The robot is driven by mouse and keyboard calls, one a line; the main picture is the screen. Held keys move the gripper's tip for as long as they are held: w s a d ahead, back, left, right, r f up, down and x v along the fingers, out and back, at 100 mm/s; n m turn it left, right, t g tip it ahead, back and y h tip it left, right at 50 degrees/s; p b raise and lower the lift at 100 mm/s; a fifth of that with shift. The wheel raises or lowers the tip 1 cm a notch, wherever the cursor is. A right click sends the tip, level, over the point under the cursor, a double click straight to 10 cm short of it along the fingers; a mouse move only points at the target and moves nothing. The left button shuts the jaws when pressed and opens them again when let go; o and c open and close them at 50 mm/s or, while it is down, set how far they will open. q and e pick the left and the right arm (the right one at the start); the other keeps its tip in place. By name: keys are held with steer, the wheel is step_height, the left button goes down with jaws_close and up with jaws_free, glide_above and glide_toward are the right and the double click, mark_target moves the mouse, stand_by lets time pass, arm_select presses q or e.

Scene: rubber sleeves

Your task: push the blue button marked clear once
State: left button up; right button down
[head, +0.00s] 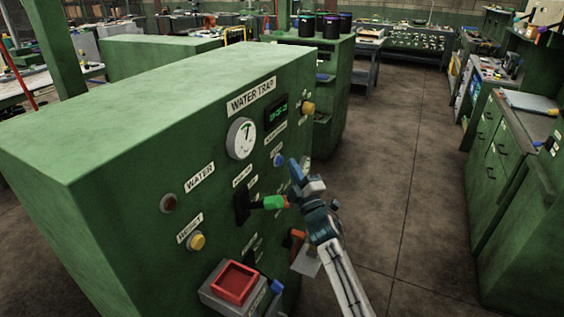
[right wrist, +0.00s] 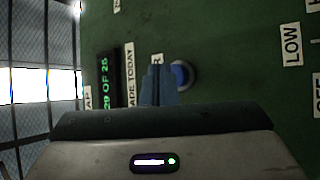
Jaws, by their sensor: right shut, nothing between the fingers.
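A round blue button (head: 279,160) sits on the front face of the green machine (head: 110,210), below the display and right of the gauge. In the right wrist view the button (right wrist: 182,74) is just right of my fingertips, partly covered by them. Its label is mostly hidden behind the fingers; only a final "R" shows. My right gripper (head: 294,168) is shut and empty, close in front of the panel beside the button. I cannot tell whether the fingertips (right wrist: 158,70) touch anything. My left gripper is not in view.
A green-handled lever (head: 274,202) sticks out of the panel just below my gripper. Open floor (head: 390,180) lies right of the machine.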

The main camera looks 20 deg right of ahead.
steer(key=shift+w+a, duration=0.3)
steer(key=shift+w+a, duration=0.2)
steer(key=shift+w, duration=0.05)
stand_by(1.0)
steer(key=shift+s, duration=0.1)
steer(key=shift+s+d, duration=0.45)
steer(key=shift+d, duration=0.05)
steer(key=s+d+b, duration=0.1)
steer(key=s+d, duration=0.2)
steer(key=shift+s+d, duration=0.25)
stand_by(0.5)
